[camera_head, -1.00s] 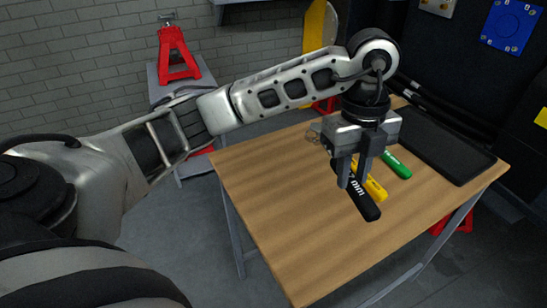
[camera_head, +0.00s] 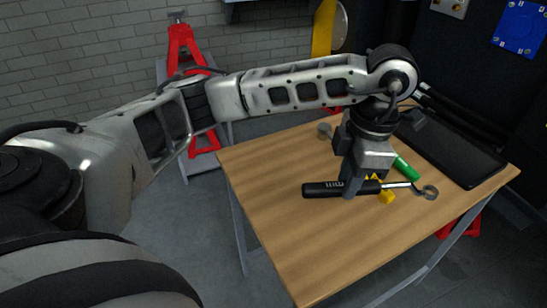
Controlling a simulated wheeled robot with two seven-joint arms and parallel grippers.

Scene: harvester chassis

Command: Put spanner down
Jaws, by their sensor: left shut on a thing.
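A spanner with a black handle (camera_head: 324,189) and a metal ring end (camera_head: 429,192) is in the head view, lying roughly left to right over the wooden table (camera_head: 270,210). My left gripper (camera_head: 352,187) points down and is shut on its black handle. I cannot tell whether the spanner touches the table. Behind it are a tool with a yellow handle (camera_head: 386,195), partly hidden by the spanner and gripper, and a tool with a green handle (camera_head: 406,168). My right gripper is not in view.
A black tray (camera_head: 455,150) lies at the table's right rear. The left and front of the tabletop are clear. A red jack stand (camera_head: 181,50) stands on a small table behind my left arm. Dark machinery and a blue panel (camera_head: 521,25) are at the right.

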